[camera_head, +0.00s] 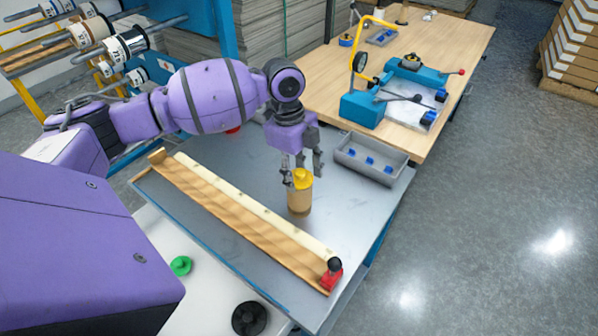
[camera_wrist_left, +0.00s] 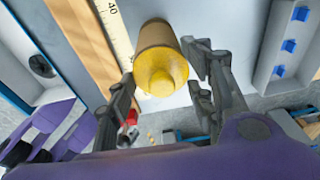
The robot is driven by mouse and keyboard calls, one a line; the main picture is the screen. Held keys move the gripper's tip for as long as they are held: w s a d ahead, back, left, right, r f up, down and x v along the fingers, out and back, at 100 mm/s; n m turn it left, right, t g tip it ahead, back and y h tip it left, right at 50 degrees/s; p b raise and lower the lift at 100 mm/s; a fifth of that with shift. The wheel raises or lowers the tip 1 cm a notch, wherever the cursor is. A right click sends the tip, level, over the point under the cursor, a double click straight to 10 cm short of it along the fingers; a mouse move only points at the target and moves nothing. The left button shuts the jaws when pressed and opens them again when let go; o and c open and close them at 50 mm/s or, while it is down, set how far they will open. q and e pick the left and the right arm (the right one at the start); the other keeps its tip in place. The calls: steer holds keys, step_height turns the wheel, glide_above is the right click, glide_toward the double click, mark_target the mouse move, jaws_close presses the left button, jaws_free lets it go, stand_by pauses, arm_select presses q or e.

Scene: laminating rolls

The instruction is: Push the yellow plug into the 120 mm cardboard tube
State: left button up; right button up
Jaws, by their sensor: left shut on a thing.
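The cardboard tube (camera_head: 299,203) stands upright on the grey metal tabletop, and its side also shows in the left wrist view (camera_wrist_left: 157,36). The yellow plug (camera_head: 301,180) sits at the tube's upper end. In the left wrist view the plug (camera_wrist_left: 160,75) shows its broad rim and round central knob facing the camera; how deep it sits inside the tube is hidden. My left gripper (camera_head: 301,172) points down from above, with its fingers on either side of the plug, shut on it. My right gripper is not in view.
A long wooden trough with a pale ruler strip (camera_head: 250,208) lies left of the tube, with a red stop (camera_head: 331,275) at its near end. A grey tray (camera_head: 372,158) with blue pieces is to the right. A green plug (camera_head: 181,265) and black disc (camera_head: 249,318) lie nearer.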

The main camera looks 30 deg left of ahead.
arm_select(q)
steer(key=o, duration=0.9)
steer(key=shift+s+f, duration=0.35)
steer(key=shift+f, duration=0.4)
steer(key=shift+o, duration=1)
steer(key=shift+w, duration=0.2)
steer(key=shift+r, duration=0.15)
steer(key=shift+r, duration=0.2)
steer(key=shift+w+a+r, duration=0.1)
steer(key=shift+r, duration=0.2)
step_height(320, 180, up, 11)
steer(key=a, duration=0.1)
steer(key=shift+a, duration=0.3)
